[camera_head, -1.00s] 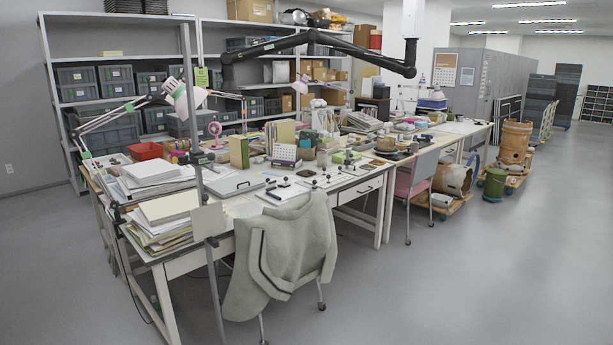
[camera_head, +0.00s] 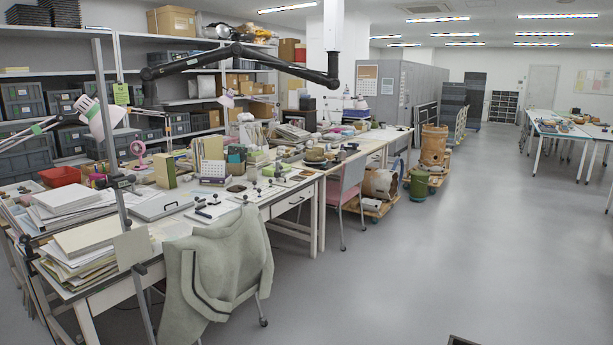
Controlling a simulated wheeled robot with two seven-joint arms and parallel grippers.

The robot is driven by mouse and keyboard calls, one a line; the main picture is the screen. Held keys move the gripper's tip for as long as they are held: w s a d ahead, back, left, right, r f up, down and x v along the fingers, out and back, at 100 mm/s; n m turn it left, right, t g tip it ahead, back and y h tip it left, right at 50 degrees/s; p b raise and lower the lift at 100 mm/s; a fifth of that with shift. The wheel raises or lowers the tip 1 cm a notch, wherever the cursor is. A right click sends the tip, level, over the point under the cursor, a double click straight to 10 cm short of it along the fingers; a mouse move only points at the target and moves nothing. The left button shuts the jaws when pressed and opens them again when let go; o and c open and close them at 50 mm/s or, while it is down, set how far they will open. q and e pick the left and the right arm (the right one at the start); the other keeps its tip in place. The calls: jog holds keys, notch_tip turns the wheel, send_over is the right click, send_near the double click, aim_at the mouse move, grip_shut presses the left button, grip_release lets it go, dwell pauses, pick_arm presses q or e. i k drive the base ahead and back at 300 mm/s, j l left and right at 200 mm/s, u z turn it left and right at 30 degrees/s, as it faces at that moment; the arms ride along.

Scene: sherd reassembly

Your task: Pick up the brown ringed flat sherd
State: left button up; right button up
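I cannot make out a brown ringed flat sherd for certain. Small brown pieces (camera_head: 565,126) lie on the far right table (camera_head: 545,133), too small to tell their shape or rings. A small flat brown thing (camera_head: 236,188) lies on the long cluttered desk (camera_head: 172,228) at the left; I cannot tell what it is. Neither of my grippers is in view.
A chair with a grey-green garment (camera_head: 215,270) stands at the desk's front. The grey floor (camera_head: 480,250) is open through the middle and right.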

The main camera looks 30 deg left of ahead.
aim_at(236, 189)
jog(key=u, duration=1.55)
jog(key=i, duration=0.8)
jog(key=i+z, duration=0.25)
jog(key=i, duration=0.2)
jog(key=i+z, duration=0.2)
jog(key=i, duration=0.25)
jog(key=i+j+z, duration=0.25)
jog(key=i, duration=0.2)
jog(key=i+j+z, duration=0.1)
jog(key=i+z, duration=0.15)
jog(key=i, duration=0.2)
jog(key=i+l+z, duration=0.1)
jog(key=i+z, duration=0.2)
jog(key=i, duration=0.4)
jog(key=i+z, duration=0.3)
jog(key=i, duration=0.4)
jog(key=i+z, duration=0.25)
jog(key=i, duration=0.45)
jog(key=i+j+z, duration=0.3)
jog(key=i, duration=0.45)
jog(key=l, duration=0.1)
